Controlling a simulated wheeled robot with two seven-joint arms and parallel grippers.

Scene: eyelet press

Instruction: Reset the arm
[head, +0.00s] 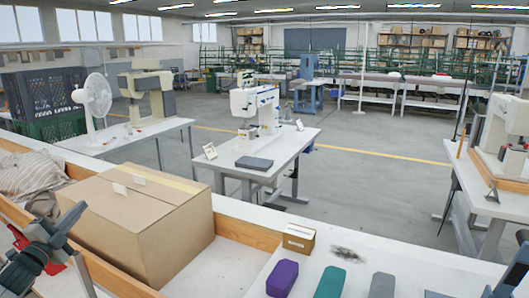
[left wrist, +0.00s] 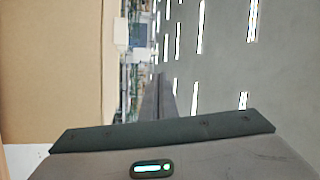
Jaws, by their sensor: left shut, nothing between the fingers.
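My left gripper (head: 76,212) is at the lower left of the head view, raised in front of the large cardboard box. Its fingers are shut with nothing between them. The left wrist view looks out sideways over the gripper's dark body, with the shut fingers (left wrist: 159,100) pointing away from the camera. A dark part of my right arm shows at the lower right edge of the head view, but its gripper jaws are not visible.
A large cardboard box (head: 138,222) stands beside my left gripper. A purple case (head: 282,279), a green case (head: 330,282), a grey case (head: 382,286) and a small box (head: 299,238) are on the near white surface. A white press (head: 256,108) stands on a table beyond.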

